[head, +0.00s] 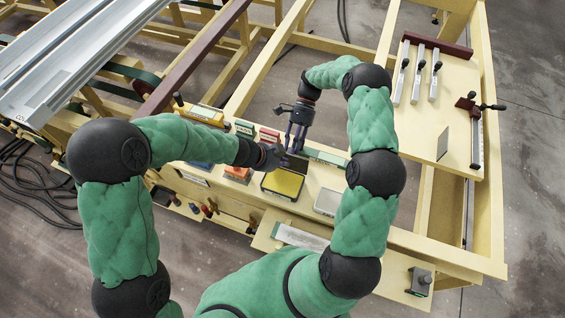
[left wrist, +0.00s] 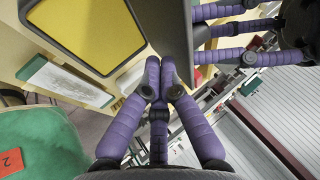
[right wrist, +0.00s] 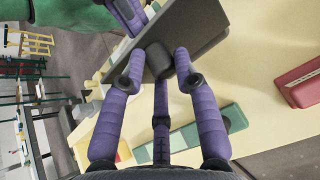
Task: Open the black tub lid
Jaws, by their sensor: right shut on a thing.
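The black tub (head: 283,184) stands on the bench in front of me with its top uncovered; yellow shows inside its dark rim. It also shows at the upper left of the left wrist view (left wrist: 83,35). Its dark lid (right wrist: 190,28) is off the opening and looks tilted. My right gripper (right wrist: 158,62) is shut on the lid's knob (right wrist: 158,60). It shows in the head view (head: 294,146) just beyond the tub. My left gripper (left wrist: 160,72) has its fingertips together beside the lid's edge (left wrist: 162,35); I cannot tell if they touch it. The lid is mostly hidden in the head view.
A grey-white box (head: 327,202) stands right of the tub. Small orange and red boxes (head: 268,135) and a green-topped block (head: 327,157) sit around it. A board with several handled tools (head: 418,75) lies at the right. Metal rails (head: 70,55) stand at the left.

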